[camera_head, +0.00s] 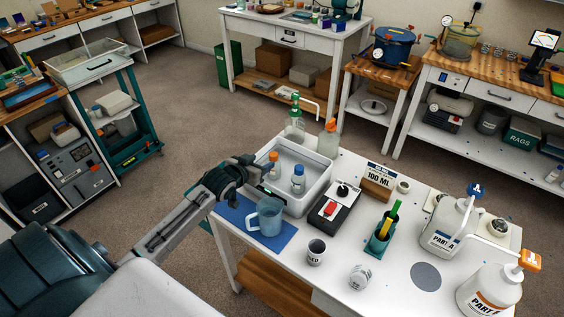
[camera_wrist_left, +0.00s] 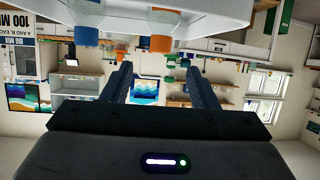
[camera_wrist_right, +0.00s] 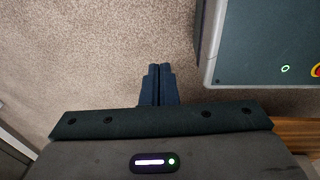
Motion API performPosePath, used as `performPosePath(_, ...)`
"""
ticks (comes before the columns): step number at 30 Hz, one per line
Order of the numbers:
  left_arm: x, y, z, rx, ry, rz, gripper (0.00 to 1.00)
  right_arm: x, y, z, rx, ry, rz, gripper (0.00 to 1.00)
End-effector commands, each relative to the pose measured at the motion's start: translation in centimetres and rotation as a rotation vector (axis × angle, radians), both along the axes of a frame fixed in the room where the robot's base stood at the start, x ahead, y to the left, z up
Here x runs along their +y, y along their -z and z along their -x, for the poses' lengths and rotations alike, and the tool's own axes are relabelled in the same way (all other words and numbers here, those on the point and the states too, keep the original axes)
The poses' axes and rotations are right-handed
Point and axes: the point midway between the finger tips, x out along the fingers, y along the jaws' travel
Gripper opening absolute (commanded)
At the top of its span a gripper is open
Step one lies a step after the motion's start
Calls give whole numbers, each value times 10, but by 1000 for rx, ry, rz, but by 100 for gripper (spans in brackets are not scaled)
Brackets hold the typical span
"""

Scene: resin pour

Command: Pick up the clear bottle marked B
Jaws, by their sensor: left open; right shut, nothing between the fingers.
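Two small clear bottles stand in a white tub (camera_head: 322,188) on the table. One has an orange cap (camera_head: 273,156), the other a blue cap (camera_head: 298,169); I cannot read a letter on either. My left gripper (camera_head: 263,165) is open and empty at the tub's left side, close to the orange-capped bottle. In the left wrist view, which looks upside down, the orange cap (camera_wrist_left: 160,43) lines up between the open fingers (camera_wrist_left: 163,84), beyond them; the blue cap (camera_wrist_left: 86,36) is off to the left. My right gripper (camera_wrist_right: 158,84) is shut and empty above the floor.
A jug (camera_head: 267,217) stands on a blue mat (camera_head: 236,217) in front of the tub. A black scale (camera_head: 334,207), a cup (camera_head: 316,252) and large pump jugs (camera_head: 489,292) are to the right. Two taller bottles (camera_head: 294,125) stand behind the tub.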

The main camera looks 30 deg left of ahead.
Motion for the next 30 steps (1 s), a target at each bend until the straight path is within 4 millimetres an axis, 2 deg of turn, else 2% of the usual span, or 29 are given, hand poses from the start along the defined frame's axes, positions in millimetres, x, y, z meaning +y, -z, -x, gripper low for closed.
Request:
performPosePath(5, 0, 4, -13, 0, -2, 5, 54, -2, -4, 2, 3, -1, 2, 0)
performPosePath(9, 0, 12, -34, 0, -3, 4, 54, -4, -8, 13, 16, -1, 5, 0)
performPosePath(15, 1, 21, -50, 1, 0, 1, 54, -7, -10, 26, 33, -2, 7, 0)
performPosePath(20, 1, 23, -58, 1, -1, 2, 54, -7, -15, 17, 22, -2, 8, 0)
performPosePath(24, 1, 29, -73, 2, -1, 4, 54, -7, -26, 5, 6, -2, 7, 0)
performPosePath(30, 2, 40, -93, 1, -2, 1, 54, -7, -30, 6, 7, -2, 7, 0)
